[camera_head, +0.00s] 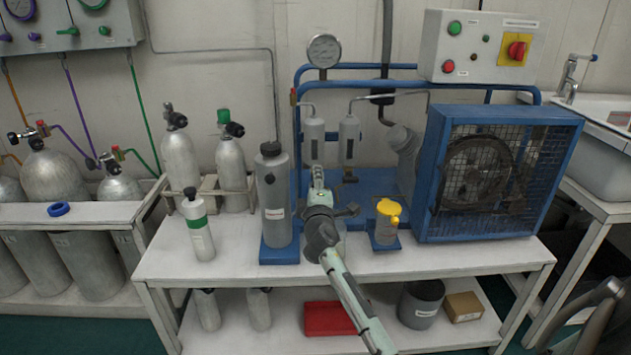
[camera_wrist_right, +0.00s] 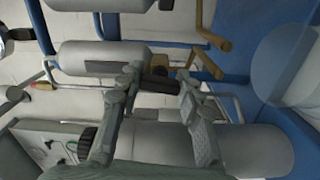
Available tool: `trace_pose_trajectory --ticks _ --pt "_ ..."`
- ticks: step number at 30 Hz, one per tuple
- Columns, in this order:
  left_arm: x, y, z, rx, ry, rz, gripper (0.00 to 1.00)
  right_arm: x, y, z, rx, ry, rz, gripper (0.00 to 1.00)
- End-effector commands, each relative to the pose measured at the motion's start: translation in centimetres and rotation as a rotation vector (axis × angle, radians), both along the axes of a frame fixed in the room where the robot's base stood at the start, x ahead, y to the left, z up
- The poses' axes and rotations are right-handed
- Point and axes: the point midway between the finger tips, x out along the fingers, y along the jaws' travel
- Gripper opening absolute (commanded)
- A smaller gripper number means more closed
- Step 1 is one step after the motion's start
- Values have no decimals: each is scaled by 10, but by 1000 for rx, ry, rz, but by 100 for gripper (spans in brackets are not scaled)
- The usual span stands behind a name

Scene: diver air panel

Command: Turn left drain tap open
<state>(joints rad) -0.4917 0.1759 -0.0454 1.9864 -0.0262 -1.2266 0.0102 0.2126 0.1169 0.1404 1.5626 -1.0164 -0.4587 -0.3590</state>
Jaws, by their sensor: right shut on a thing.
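Two grey upright cylinders hang side by side on the blue compressor frame, the left one (camera_head: 313,139) and the right one (camera_head: 349,138). The left drain tap, under the left cylinder, is hidden behind my right gripper (camera_head: 318,185) in the head view. In the right wrist view, the dark left drain tap (camera_wrist_right: 157,82) lies between the fingers of my right gripper (camera_wrist_right: 161,76), at the end of a grey cylinder (camera_wrist_right: 92,58). The gripper is shut on it. The tap's exact angle is unclear. The right drain tap (camera_head: 350,178) is dark and free. My left gripper is not in view.
A tall grey canister (camera_head: 272,198) stands left of my gripper, a yellow-topped cup (camera_head: 387,222) to its right. The caged blue fan (camera_head: 495,175) fills the bench's right side. A pressure gauge (camera_head: 324,50) sits above the cylinders.

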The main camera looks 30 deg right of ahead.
Motion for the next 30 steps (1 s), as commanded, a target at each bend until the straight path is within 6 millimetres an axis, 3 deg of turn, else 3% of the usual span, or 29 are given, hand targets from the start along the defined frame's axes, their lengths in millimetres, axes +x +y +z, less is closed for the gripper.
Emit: trace_pose_trajectory --ticks 4,5,10,22,30 --pt "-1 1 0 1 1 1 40 1 0 4 -2 -7 2 6" --pt "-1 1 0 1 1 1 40 1 0 4 -2 -7 2 38" --pt "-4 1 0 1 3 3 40 1 0 3 -1 -6 1 57" --pt "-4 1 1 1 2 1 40 -7 5 0 2 -3 1 57" --pt "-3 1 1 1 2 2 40 -54 33 0 3 -2 1 57"
